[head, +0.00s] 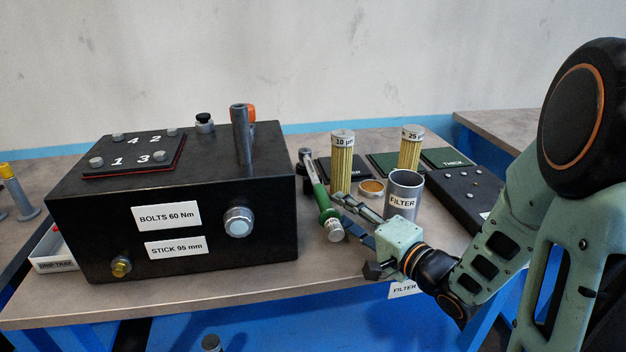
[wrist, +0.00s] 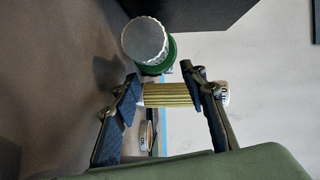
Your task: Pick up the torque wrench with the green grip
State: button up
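The torque wrench with the green grip (head: 321,196) is tilted beside the right side of the black box in the head view. Its dark head is at the upper end and its silver knob at the lower, near end. In the wrist view the silver knob (wrist: 144,41) faces me, with a green band behind it. My gripper (head: 341,208) comes from the right, with its fingertips close to the wrench's lower part. In the wrist view my gripper (wrist: 160,76) is open. The wrench is just ahead of the fingertips, not clasped; contact cannot be told.
The black box (head: 170,229) stands left of the wrench. Two yellow pleated filters (head: 342,165) (head: 410,151), a brass-coloured ring (head: 371,188) and a grey filter cup (head: 404,187) stand close behind and right of my gripper. The bench front (head: 290,275) is clear.

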aim_at(321, 191)
jog(key=b+x, duration=0.2)
jog(key=x, duration=0.6)
jog(key=shift+w+a, duration=0.2)
jog(key=shift+a, duration=0.15)
jog(key=shift+r, duration=0.1)
grip_shut()
jog(key=shift+r, duration=0.2)
